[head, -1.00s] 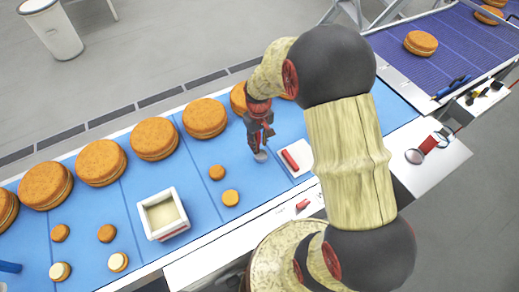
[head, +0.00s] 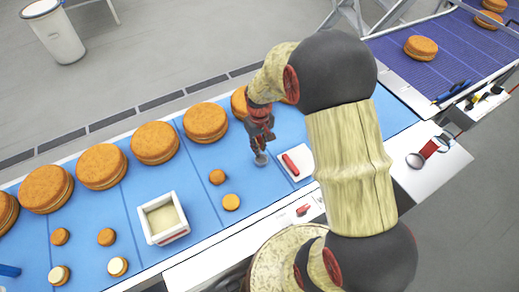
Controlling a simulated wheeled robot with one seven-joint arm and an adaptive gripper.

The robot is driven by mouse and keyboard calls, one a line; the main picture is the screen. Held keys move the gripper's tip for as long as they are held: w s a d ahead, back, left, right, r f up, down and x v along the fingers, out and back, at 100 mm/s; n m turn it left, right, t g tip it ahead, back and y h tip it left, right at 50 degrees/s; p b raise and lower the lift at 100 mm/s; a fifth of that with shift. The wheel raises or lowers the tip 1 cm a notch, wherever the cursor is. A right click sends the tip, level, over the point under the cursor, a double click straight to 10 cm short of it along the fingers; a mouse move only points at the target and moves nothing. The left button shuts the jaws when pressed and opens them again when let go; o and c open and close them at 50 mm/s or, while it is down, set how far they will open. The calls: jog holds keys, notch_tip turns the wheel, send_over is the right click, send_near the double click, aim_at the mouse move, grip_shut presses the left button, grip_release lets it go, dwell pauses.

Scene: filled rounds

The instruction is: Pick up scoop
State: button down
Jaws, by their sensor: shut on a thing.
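My gripper (head: 260,142) is over the blue belt, left of a small white tray (head: 305,170). It is shut on the scoop, whose small grey, rounded end (head: 261,159) shows just below the fingers. The fingers and arm hide the rest of the scoop. I cannot tell whether its end touches the belt.
A red-handled item (head: 291,164) lies on the white tray. A white tub (head: 163,218) of cream stands left of it. Small cakes (head: 231,202) and large cakes (head: 154,143) lie along the belt (head: 205,180). A bare blue patch lies around the gripper.

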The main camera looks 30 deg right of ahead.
jog(key=shift+r, duration=0.35)
jog(key=s+r+p, duration=0.1)
jog(key=s+r, duration=1.1)
jog(key=s, duration=0.2)
jog(key=shift+p, duration=0.35)
jog(key=shift+s+r, duration=0.1)
